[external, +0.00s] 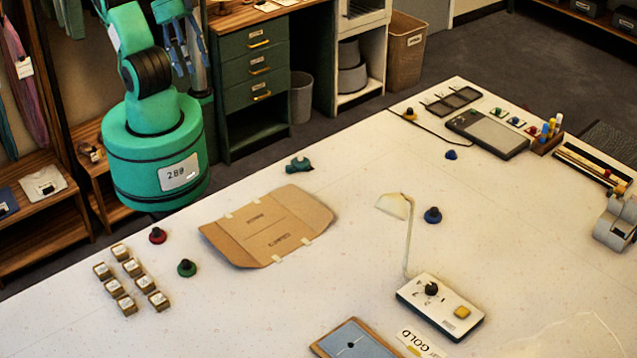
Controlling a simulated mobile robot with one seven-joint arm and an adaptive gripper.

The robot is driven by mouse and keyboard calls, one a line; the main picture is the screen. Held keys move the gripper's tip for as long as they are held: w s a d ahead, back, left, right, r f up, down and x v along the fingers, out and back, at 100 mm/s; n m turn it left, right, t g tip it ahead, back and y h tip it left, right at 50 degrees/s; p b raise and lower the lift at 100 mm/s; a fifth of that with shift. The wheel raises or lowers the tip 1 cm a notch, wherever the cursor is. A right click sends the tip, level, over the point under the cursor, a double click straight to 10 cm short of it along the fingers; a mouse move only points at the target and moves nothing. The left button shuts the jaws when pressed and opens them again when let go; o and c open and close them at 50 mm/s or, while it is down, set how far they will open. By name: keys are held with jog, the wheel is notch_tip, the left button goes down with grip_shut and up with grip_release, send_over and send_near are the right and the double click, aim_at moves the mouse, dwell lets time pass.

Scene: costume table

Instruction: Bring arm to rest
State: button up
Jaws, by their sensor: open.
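My green arm stands at the far left edge of the table (330,165), folded upright above its round base. My gripper (184,62) shows at the top of the view beside the arm, with its bluish fingers pointing down. It is open and nothing shows between the fingers. It is apart from the table and from everything on it. The upper part of the arm is cut off by the top of the picture.
A cardboard folder (268,225), red knob (157,236), green knob (187,268) and several small boxes (131,267) lie on the near left. A green drawer cabinet (255,70) stands behind my arm.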

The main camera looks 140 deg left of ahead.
notch_tip(320, 180, down, 7)
jog(key=b, duration=0.7)
jog(key=shift+f, duration=0.2)
